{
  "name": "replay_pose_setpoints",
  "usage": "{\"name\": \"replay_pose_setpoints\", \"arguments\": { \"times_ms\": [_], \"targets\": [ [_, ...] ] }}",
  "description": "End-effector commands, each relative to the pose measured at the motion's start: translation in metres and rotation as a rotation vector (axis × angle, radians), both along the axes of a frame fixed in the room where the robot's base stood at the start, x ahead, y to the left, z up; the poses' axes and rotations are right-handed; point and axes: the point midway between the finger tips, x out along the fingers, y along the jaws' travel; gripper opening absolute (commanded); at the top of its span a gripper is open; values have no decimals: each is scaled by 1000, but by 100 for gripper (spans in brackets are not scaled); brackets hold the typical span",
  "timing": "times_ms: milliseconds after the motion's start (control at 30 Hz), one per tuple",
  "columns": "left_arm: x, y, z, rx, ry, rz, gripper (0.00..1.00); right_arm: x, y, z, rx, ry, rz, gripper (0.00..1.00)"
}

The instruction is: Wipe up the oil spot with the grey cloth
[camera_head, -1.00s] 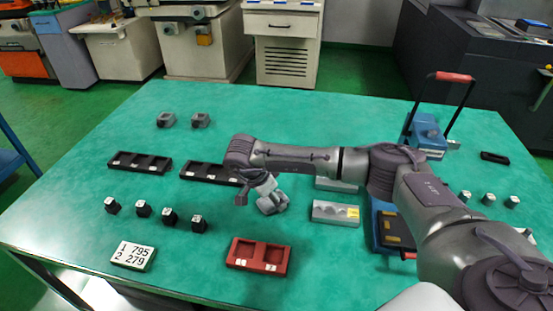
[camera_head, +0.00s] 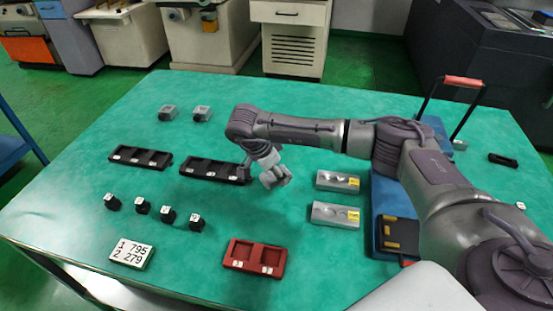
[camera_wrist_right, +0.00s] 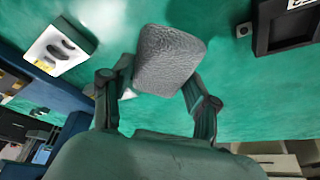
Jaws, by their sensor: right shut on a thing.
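The grey cloth (camera_wrist_right: 168,58) is a bunched, rough-textured pad between the fingers of my right gripper (camera_wrist_right: 160,88) in the right wrist view. That gripper is shut on it. In the head view, the right gripper (camera_head: 272,172) is over the middle of the green table (camera_head: 310,110), just right of a black tray. I cannot tell whether the cloth touches the table. I cannot make out the oil spot in either view. My left gripper is not in view.
Two black trays (camera_head: 140,159) (camera_head: 214,170) stand left of the gripper. Several black cubes (camera_head: 167,214), a number sign (camera_head: 132,254) and a red tray (camera_head: 254,257) stand nearer the front. Two grey blocks (camera_head: 338,181) (camera_head: 336,215) and a blue toolbox (camera_head: 385,195) stand right.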

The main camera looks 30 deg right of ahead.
Motion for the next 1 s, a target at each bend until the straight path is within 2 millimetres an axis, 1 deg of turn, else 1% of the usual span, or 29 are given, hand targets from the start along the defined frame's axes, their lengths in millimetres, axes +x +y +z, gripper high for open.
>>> {"name": "replay_pose_setpoints", "arguments": {
  "times_ms": [33,200,333,1000],
  "targets": [
    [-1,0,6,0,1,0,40,0,0,8,-1,-1,-2,32],
    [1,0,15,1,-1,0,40,1,0,23,-1,0,-5,32],
    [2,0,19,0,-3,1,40,1,0,31,-1,0,-8,32],
    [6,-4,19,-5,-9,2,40,0,-1,30,0,1,-2,32]
  ]
}}
